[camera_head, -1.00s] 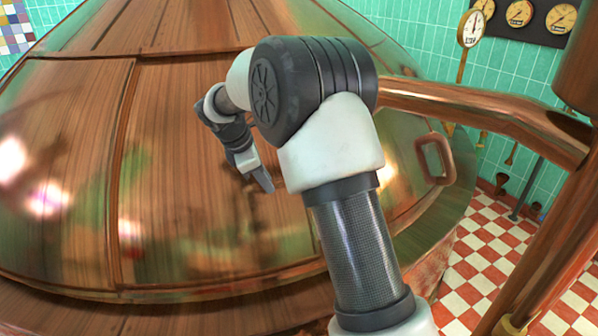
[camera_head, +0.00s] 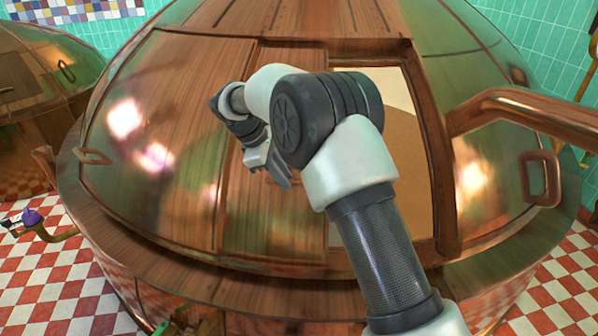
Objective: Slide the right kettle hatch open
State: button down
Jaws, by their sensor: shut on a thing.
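The kettle (camera_head: 180,240) is a large copper dome that fills the middle of the head view. Its hatch (camera_head: 290,225) is a brown, streaked copper panel, slid to the left in its frame. To its right the opening (camera_head: 410,150) is uncovered, with a pale and brown inside showing. My gripper (camera_head: 277,170) is against the hatch's face and shut on it, seemingly at a handle; its fingers and my arm hide the grasp point. My arm also covers part of the opening.
A copper pipe (camera_head: 530,110) comes in from the right. Loop handles sit on the dome at left (camera_head: 93,156) and right (camera_head: 540,178). Another copper kettle (camera_head: 40,90) stands at the far left. Red and white checkered floor (camera_head: 60,280) shows at both sides.

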jog(key=shift+w+a+r, duration=0.15)
jog(key=shift+a, duration=0.4)
jog(key=shift+w+a+r, duration=0.1)
jog(key=shift+a, duration=0.45)
jog(key=c, duration=1.7)
grip_release()
jog(key=shift+d, duration=0.15)
jog(key=shift+c, duration=0.2)
jog(key=shift+o, duration=0.5)
jog(key=shift+s+f, duration=0.1)
jog(key=shift+s, duration=0.05)
jog(key=p+v, duration=0.1)
jog(key=v, duration=1.6)
jog(key=shift+p, duration=0.35)
